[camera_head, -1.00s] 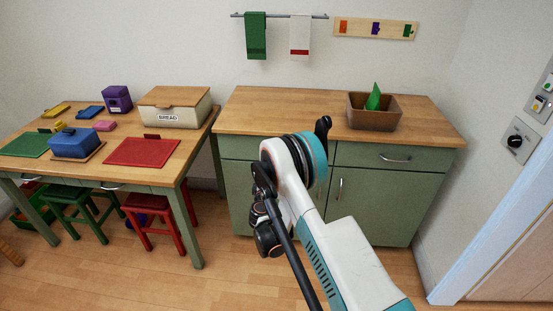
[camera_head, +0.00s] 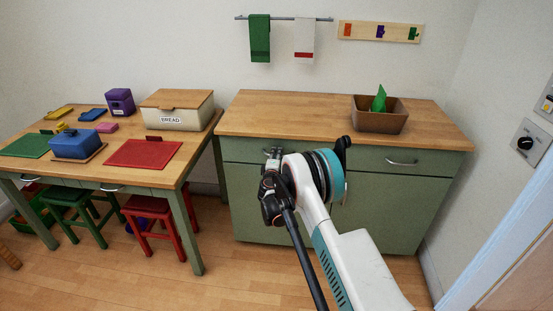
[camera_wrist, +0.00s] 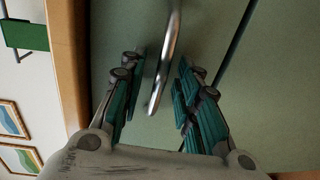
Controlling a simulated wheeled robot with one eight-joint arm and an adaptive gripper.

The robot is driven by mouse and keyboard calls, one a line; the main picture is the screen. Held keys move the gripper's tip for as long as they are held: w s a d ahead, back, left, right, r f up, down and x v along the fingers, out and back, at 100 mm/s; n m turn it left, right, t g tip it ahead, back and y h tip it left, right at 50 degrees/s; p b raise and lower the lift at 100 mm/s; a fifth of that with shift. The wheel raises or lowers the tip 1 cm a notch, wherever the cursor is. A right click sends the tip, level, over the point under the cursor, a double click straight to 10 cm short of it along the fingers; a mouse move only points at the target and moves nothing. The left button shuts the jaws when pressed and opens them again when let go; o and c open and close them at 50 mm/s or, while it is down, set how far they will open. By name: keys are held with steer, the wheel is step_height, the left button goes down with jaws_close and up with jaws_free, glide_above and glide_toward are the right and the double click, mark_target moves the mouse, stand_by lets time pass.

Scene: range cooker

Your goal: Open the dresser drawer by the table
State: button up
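The green dresser (camera_head: 385,205) with a wooden top stands against the wall, right of the table (camera_head: 95,165). Its left drawer (camera_head: 240,150), the one by the table, looks shut. My gripper (camera_head: 273,158) is at the front of this drawer and partly hides it in the head view. In the wrist view my gripper (camera_wrist: 160,72) is open, with a finger pair on each side of the drawer's metal bar handle (camera_wrist: 171,45). The handle lies between the fingers, with gaps visible on both sides. Contact with the drawer front cannot be told.
The right drawer has its own handle (camera_head: 401,162). A brown basket (camera_head: 379,121) stands on the dresser top. The table carries a bread box (camera_head: 178,117) and coloured items. A red stool (camera_head: 150,215) and a green stool (camera_head: 78,208) stand under it. Floor before the dresser is clear.

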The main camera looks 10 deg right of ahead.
jaws_close()
steer(key=shift+s, duration=0.15)
